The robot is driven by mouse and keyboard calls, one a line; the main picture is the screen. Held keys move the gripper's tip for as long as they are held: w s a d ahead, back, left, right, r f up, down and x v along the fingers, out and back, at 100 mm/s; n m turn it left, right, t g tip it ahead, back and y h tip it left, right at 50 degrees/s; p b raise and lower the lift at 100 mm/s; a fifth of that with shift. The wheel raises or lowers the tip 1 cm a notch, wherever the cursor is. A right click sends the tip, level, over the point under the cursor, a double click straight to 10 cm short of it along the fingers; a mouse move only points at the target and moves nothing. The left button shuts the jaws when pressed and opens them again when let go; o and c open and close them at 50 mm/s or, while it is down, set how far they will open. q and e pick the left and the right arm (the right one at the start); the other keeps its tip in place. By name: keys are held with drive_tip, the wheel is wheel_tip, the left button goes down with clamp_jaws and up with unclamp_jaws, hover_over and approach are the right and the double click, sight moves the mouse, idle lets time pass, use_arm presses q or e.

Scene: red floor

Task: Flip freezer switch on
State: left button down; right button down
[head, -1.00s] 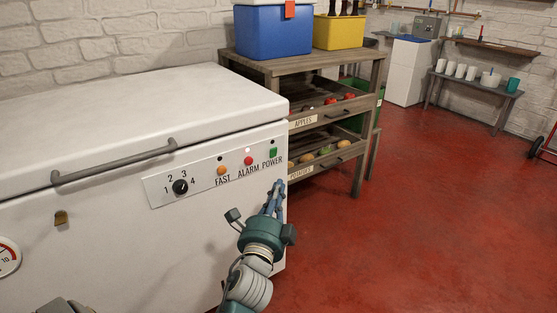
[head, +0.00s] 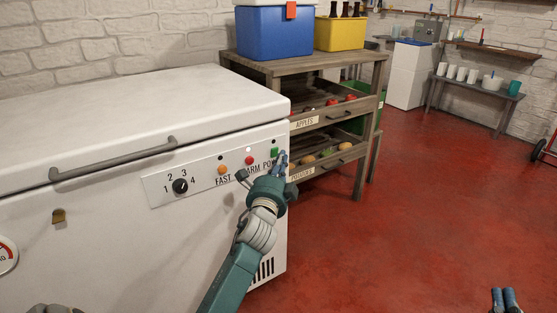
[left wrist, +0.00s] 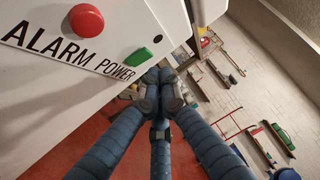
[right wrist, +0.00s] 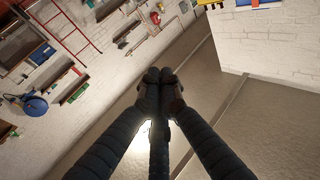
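The white chest freezer (head: 100,230) stands at left with a control panel on its front. The green POWER switch (head: 274,152) is at the panel's right end and also shows in the left wrist view (left wrist: 139,57). My left gripper (head: 282,160) is shut and empty, its tips just beside and below the green switch; I cannot tell whether they touch it. It partly covers the POWER label. In the left wrist view the closed fingers (left wrist: 160,88) point past the switch. My right gripper (head: 505,298) is low at right, away from the freezer; its fingers are together in the right wrist view (right wrist: 160,85).
The panel also has a red ALARM button (head: 249,160), an orange FAST button (head: 222,170) and a black dial (head: 180,186). A wooden shelf (head: 345,65) with crates stands right of the freezer. The red floor (head: 400,230) at right is clear.

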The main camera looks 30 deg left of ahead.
sight(274, 152)
use_arm(q)
drive_tip(key=shift+w+a+r, duration=0.1)
drive_tip(key=shift+w+a, duration=0.15)
drive_tip(key=shift+a, duration=0.4)
use_arm(e)
drive_tip(key=shift+s+r+t, duration=0.15)
drive_tip(key=shift+r+t, duration=0.15)
drive_tip(key=shift+r, duration=0.45)
drive_tip(key=shift+f, duration=0.1)
use_arm(q)
drive_tip(key=shift+w+a+r+p, duration=0.15)
drive_tip(key=shift+r+p, duration=0.1)
drive_tip(key=shift+p, duration=0.8)
drive_tip(key=shift+a+n+g+p, duration=0.2)
drive_tip(key=shift+n+g+p, duration=0.25)
drive_tip(key=shift+p, duration=0.7)
use_arm(e)
drive_tip(key=s+d+f+g+h, duration=0.1)
drive_tip(key=s+f+g, duration=0.1)
drive_tip(key=f, duration=0.5)
drive_tip(key=s+d+f+g+h, duration=0.1)
drive_tip(key=s+d+f+g, duration=0.1)
drive_tip(key=f+g, duration=0.3)
drive_tip(key=s+d+f+g+h, duration=0.1)
drive_tip(key=s+f+g, duration=0.2)
drive_tip(key=f, duration=0.6)
drive_tip(key=shift+s+d+m+g, duration=0.25)
drive_tip(key=shift+d+m+g, duration=0.05)
drive_tip(key=shift+g, duration=0.3)
drive_tip(key=shift+f, duration=0.15)
